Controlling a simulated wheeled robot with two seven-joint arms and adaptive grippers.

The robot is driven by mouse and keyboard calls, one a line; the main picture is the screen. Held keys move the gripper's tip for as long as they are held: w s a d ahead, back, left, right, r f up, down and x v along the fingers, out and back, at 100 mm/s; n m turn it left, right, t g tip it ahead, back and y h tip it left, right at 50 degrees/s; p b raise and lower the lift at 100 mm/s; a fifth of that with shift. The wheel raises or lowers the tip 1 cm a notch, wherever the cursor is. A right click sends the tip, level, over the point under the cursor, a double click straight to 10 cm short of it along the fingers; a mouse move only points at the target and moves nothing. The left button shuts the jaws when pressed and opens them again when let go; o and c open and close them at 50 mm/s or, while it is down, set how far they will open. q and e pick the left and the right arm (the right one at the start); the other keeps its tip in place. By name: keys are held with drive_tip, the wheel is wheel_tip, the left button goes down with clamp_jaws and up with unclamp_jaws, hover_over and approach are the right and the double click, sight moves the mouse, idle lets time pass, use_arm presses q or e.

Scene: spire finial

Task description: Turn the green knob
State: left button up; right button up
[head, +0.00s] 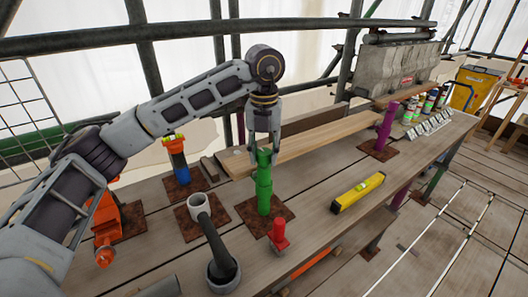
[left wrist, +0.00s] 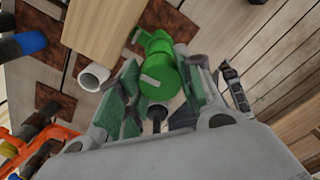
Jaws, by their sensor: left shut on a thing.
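A green knob (head: 264,158) tops an upright green post (head: 264,192) on a rusty square plate. My left gripper (head: 264,140) points down from above and is shut on the knob. In the left wrist view the green knob (left wrist: 158,78) sits between the green-padded fingers of my left gripper (left wrist: 160,98). The fingers hide part of the knob in the head view. My right gripper is not in view.
A red post (head: 280,236) stands close in front, a grey pipe (head: 212,235) to the left. A blue post (head: 180,168) and orange clamp (head: 107,222) stand further left. A yellow level (head: 357,192) lies right; a purple post (head: 386,128) stands beyond.

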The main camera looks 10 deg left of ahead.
sight(264, 151)
use_arm(q)
drive_tip(key=shift+r, duration=0.1)
drive_tip(key=o, duration=1)
drive_tip(key=shift+o, duration=0.2)
wheel_tip(264, 151, up, 12)
idle(0.4)
idle(0.4)
